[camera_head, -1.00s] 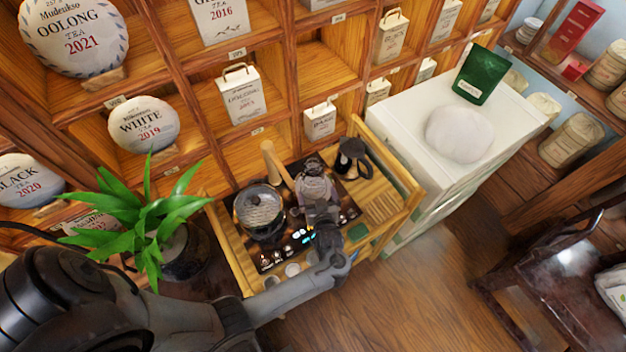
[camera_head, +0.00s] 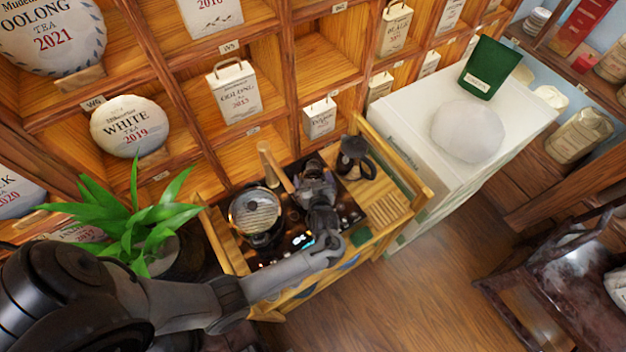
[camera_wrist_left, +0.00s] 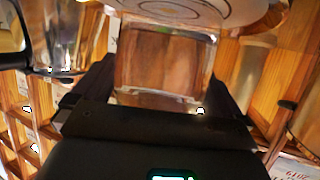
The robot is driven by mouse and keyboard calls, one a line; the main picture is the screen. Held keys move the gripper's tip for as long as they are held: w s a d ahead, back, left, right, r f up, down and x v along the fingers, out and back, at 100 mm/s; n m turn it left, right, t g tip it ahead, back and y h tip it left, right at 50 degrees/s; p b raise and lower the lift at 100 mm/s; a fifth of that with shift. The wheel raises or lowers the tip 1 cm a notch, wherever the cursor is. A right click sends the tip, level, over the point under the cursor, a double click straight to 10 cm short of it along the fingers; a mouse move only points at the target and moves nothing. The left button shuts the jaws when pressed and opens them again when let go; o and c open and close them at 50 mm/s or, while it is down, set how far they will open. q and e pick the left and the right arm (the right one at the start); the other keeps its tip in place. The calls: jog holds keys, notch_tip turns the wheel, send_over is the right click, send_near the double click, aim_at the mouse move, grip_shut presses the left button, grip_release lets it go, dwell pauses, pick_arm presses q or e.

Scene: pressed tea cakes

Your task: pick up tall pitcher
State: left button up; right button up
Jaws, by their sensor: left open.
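My left gripper (camera_head: 320,204) is over the tea table, at a clear glass vessel (camera_head: 314,176). In the left wrist view this glass vessel (camera_wrist_left: 165,62), with a pale round top, stands between the two open fingers (camera_wrist_left: 160,92). I cannot tell whether either finger touches it. A dark pitcher with a black handle (camera_head: 354,158) stands apart, to the right and behind, on the wooden end of the table. Which vessel is the tall pitcher is not certain from the pictures. The gripper and wrist hide part of the glass vessel. My right gripper is out of view.
A lidded glass pot (camera_head: 255,213) stands left of the gripper, with wooden handles (camera_head: 277,167) close by. A potted plant (camera_head: 140,225) is near my left arm. The wooden shelves (camera_head: 272,65) rise behind. A white cabinet (camera_head: 420,125) stands right; the floor in front is clear.

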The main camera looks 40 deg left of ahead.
pick_arm(q)
jog(key=shift+s+d, duration=0.1)
jog(key=shift+c, duration=0.2)
jog(key=shift+c, duration=1.1)
jog(key=c, duration=1.3)
jog(key=shift+o, duration=0.2)
jog(key=shift+r, duration=0.35)
